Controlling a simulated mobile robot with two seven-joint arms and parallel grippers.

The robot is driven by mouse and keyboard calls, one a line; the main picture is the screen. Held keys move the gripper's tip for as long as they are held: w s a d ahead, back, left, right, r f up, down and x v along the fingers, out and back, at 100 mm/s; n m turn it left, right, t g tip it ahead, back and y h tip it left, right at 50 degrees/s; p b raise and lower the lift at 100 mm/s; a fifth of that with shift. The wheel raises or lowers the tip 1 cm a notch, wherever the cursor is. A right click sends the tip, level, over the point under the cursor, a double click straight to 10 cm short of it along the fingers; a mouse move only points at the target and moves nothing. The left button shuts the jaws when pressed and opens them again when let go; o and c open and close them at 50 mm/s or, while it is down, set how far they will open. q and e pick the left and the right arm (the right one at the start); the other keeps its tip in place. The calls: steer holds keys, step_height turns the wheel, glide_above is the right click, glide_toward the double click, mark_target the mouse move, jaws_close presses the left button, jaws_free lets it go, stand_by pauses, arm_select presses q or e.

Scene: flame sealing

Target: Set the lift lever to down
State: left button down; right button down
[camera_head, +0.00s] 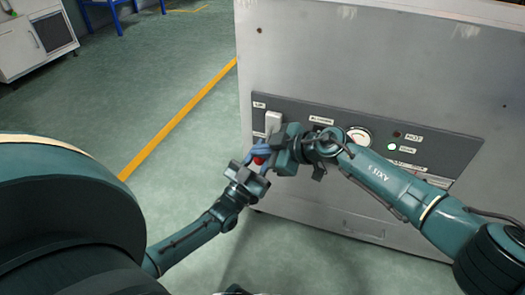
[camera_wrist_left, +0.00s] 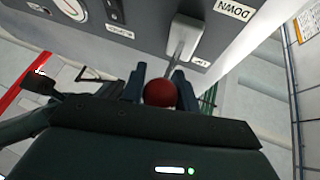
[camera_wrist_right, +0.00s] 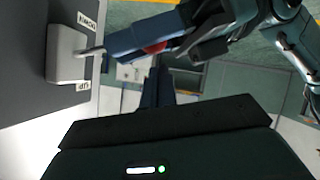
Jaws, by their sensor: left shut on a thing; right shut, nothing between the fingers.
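The lift lever has a pale housing (camera_head: 273,122) on the machine's dark panel and a short rod ending in a red knob (camera_head: 259,160). The UP label (camera_wrist_right: 83,87) and DOWN label (camera_wrist_right: 86,21) sit at opposite ends of the housing. The rod (camera_wrist_right: 95,50) sticks out about midway between them; its exact setting is hard to tell. My left gripper (camera_head: 256,166) is shut on the red knob, which shows between its fingers in the left wrist view (camera_wrist_left: 160,93). My right gripper (camera_wrist_right: 157,84) is shut and empty, close beside the left one.
The panel (camera_head: 430,145) also carries a round gauge (camera_head: 358,136) and small indicator lights to the right of the lever. My right forearm crosses in front of it. Green floor with a yellow line (camera_head: 180,118) lies open to the left.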

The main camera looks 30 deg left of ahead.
arm_select(q)
steer(key=shift+d+f, duration=0.1)
steer(key=shift+f, duration=0.65)
arm_select(e)
steer(key=shift+w+f, duration=0.1)
steer(key=shift+f, duration=0.2)
steer(key=shift+w+d+f, duration=0.15)
steer(key=shift+w+f, duration=0.05)
steer(key=shift+f, duration=0.5)
arm_select(q)
steer(key=c, duration=1.3)
jaws_free()
steer(key=shift+o, duration=1.2)
steer(key=shift+w+r, duration=0.1)
steer(key=shift+r, duration=0.1)
